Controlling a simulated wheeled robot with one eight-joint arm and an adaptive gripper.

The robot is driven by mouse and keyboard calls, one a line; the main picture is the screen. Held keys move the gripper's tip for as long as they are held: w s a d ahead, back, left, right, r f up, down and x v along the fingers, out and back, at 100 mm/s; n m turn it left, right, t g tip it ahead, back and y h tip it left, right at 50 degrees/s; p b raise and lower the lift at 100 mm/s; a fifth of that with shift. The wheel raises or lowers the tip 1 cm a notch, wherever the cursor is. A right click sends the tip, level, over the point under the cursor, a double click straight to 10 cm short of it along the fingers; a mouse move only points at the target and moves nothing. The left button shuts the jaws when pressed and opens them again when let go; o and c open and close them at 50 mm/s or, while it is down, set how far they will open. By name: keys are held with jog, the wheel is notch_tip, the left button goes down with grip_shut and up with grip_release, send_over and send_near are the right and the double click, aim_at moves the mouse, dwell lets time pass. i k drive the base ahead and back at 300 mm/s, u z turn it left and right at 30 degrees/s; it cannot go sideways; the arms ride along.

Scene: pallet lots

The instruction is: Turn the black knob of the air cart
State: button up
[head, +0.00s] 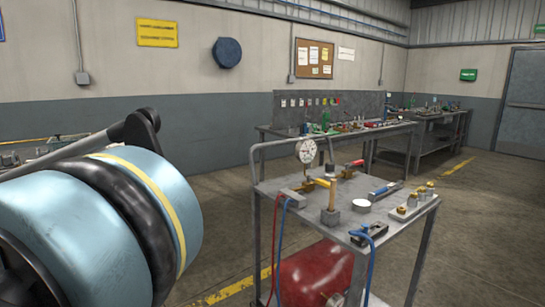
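The air cart (285,185) is a grey metal trolley right of centre in the head view. A round white gauge (306,151) stands on brass fittings at the left of its top. A small dark shape (330,168) just right of the gauge may be the black knob; it is too small to be sure. A red tank (317,275) sits under the top. My arm fills the lower left, with a large blue link close to the camera and apart from the cart in the picture. I cannot make out my gripper's fingertips.
Workbenches (400,129) stand behind. Floor to the right is clear.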

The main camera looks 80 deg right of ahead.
aim_at(329, 166)
jog(key=u, duration=0.15)
jog(key=k, duration=2.8)
jog(key=z, duration=1.85)
jog(key=i, duration=0.5)
jog(key=z, duration=0.1)
